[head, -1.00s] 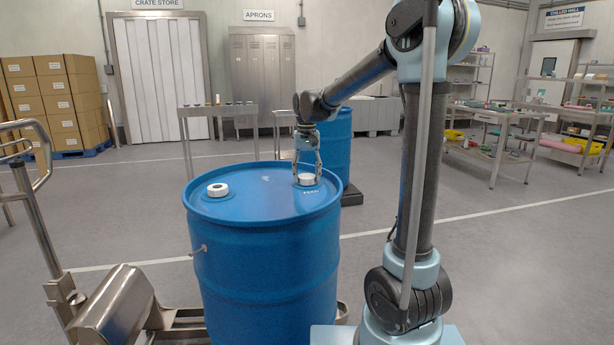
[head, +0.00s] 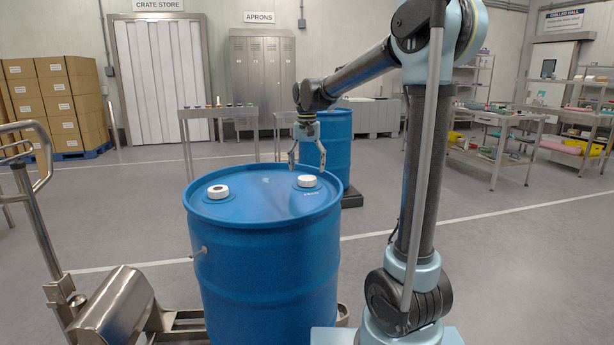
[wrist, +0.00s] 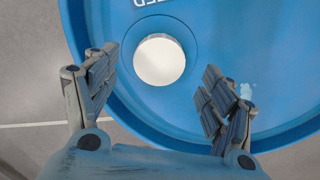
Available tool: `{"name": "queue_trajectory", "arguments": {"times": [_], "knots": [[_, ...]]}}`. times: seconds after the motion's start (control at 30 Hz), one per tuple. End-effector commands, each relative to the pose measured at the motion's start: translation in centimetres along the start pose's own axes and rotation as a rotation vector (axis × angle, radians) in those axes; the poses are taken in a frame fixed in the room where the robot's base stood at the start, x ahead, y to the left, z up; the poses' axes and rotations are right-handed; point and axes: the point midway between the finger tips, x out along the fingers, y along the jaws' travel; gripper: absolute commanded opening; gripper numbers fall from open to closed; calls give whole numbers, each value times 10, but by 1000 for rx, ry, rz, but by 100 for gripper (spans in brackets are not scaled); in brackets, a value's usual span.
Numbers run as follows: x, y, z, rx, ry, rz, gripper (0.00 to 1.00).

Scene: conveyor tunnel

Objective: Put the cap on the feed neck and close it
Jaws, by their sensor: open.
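A blue drum (head: 262,260) stands upright in front of me. On its lid, the right neck, marked with the lettering "FEED", bears a white cap (head: 307,181). The cap also shows in the wrist view (wrist: 159,60) as a plain white disc that looks level; whether it is fully tightened I cannot tell. My gripper (head: 307,171) is open and empty, a little above the cap and apart from it. In the wrist view its two fingers (wrist: 157,92) are spread wide, with the cap beyond them. A second white fitting with a dark centre (head: 218,191) sits on the left of the lid.
A metal trolley handle (head: 35,200) and a steel cylinder (head: 120,305) stand left of the drum. Another blue drum (head: 338,140) stands behind. A steel table (head: 218,112) holds small items at the back. The floor to the right is open.

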Motion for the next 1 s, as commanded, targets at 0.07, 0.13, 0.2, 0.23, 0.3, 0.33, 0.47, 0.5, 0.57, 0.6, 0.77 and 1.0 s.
{"name": "queue_trajectory", "arguments": {"times": [0.07, 0.13, 0.2, 0.23, 0.3, 0.33, 0.47, 0.5, 0.57, 0.6, 0.77, 1.0], "knots": [[-16, 0, 0, 0, 0, 0, 76], [-29, 0, 0, 0, -1, 0, 76], [-41, 0, 0, 0, -1, 0, 76], [-46, 0, 0, 0, -1, 0, 76], [-56, 0, 0, 0, -1, 0, 76], [-60, 0, 0, 0, -1, 0, 76], [-73, 0, 0, 0, -2, 0, 76], [-75, 0, 0, 0, -2, 0, 76], [-78, 0, 0, 0, -2, 0, 76], [-80, 0, 0, 0, -2, 0, 76], [-81, 0, 0, 0, -2, 0, 76], [-80, 2, 1, 0, -1, 0, 76]]}}
